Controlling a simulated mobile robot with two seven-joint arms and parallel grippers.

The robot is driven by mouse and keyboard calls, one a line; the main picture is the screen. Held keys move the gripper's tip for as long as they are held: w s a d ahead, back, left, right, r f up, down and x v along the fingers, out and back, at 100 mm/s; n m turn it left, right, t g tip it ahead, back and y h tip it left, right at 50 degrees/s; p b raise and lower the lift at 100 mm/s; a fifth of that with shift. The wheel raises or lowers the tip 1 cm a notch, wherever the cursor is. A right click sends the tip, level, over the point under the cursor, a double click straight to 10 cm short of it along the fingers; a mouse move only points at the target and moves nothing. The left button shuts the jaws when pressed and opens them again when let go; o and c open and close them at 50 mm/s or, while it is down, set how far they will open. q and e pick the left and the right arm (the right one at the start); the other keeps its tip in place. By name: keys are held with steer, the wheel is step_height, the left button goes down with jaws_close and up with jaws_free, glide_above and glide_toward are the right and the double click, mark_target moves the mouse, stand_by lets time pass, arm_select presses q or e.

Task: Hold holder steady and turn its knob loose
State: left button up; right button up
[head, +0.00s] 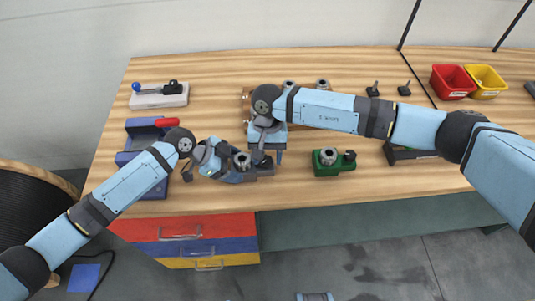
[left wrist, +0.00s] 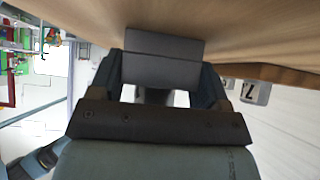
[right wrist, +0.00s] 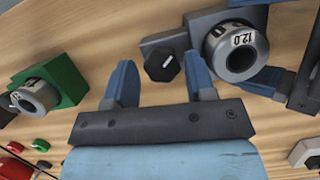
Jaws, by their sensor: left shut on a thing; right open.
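The grey holder (head: 264,170) sits on the bench with a silver ring marked 12.0 (right wrist: 235,52) and a black knob (right wrist: 163,66) with a white mark. My left gripper (head: 228,168) is shut on the holder's body from the left. The left wrist view shows the grey block (left wrist: 162,68) between its fingers. My right gripper (head: 265,150) is above the knob, pointing down and open. In the right wrist view the knob appears between its fingertips (right wrist: 160,62), closer to the right finger. Whether a finger touches the knob cannot be told.
A green holder (head: 328,168) with its own ring and black knob stands to the right. A wooden rack (head: 247,98) is behind the right gripper. A blue vise-like fixture (head: 143,135) stands at left. Red (head: 452,82) and yellow (head: 487,82) bins are back right.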

steer(key=shift+a, duration=0.2)
steer(key=shift+v, duration=2.5)
steer(key=shift+d, duration=0.1)
steer(key=m, duration=0.2)
steer(key=r+m+y, duration=0.1)
steer(key=shift+s+d+m, duration=0.25)
steer(key=shift+d+m, duration=0.05)
steer(key=shift+m, duration=0.1)
steer(key=f+m, duration=0.2)
steer(key=f+m+t+y, duration=0.1)
steer(key=f+m, duration=0.1)
steer(key=s+f+m, duration=0.1)
steer(key=f+m, duration=0.1)
steer(key=shift+s+a+m+t, duration=0.1)
steer(key=shift+s+m+t, duration=0.05)
steer(key=shift+m+t, duration=0.15)
